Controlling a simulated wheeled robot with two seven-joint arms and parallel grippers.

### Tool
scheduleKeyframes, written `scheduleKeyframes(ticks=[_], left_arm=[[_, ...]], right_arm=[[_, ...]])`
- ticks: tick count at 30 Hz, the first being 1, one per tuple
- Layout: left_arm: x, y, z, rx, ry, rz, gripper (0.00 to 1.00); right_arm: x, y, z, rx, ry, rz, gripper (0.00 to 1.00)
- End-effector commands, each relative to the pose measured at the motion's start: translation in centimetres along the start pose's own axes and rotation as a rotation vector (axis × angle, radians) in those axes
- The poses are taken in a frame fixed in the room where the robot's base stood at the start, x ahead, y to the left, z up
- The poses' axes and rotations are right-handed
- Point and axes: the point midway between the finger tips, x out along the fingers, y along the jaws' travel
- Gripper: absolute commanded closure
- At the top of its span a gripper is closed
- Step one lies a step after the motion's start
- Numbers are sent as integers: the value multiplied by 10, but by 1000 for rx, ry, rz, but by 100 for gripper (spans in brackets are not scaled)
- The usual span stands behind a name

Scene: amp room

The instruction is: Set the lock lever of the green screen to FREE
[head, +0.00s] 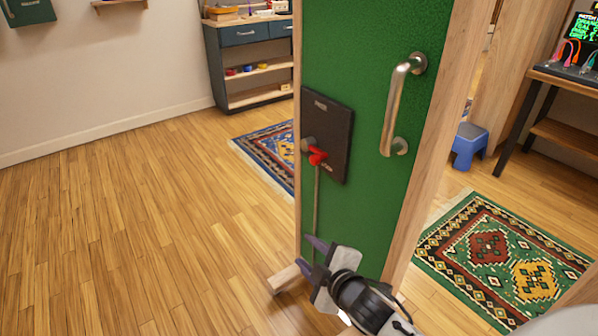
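The green screen (375,210) is a tall green panel in a light wood frame, upright in the middle of the head view. A dark lock plate (335,125) is on its left part, with small lettering that I cannot read. The lock lever (317,156) has a red end beside a grey round knob (307,144) near the plate's lower left. A thin rod (316,205) runs down below it. My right gripper (307,254) is low in front of the screen, well below the lever. Its purple fingertips are apart with nothing visible between them. My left gripper is out of view.
A metal pull handle (394,105) sticks out right of the plate. A wooden foot (289,277) juts from the screen's base. Rugs lie behind (265,155) and at right (500,260). A blue stool (468,145) stands behind right. The floor at left is clear.

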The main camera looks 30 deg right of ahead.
Motion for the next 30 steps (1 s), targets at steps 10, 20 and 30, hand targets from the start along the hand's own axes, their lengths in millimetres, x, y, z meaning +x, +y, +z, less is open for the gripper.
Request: scheduleKeyframes(ticks=[10, 20, 30], left_arm=[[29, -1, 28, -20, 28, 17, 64], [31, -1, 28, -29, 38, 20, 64], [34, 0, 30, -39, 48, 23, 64]], right_arm=[[45, 176, -15, -540, -91, 438, 60], [88, 204, -18, -553, -98, 450, 60], [130, 224, -20, -550, -95, 447, 60]])
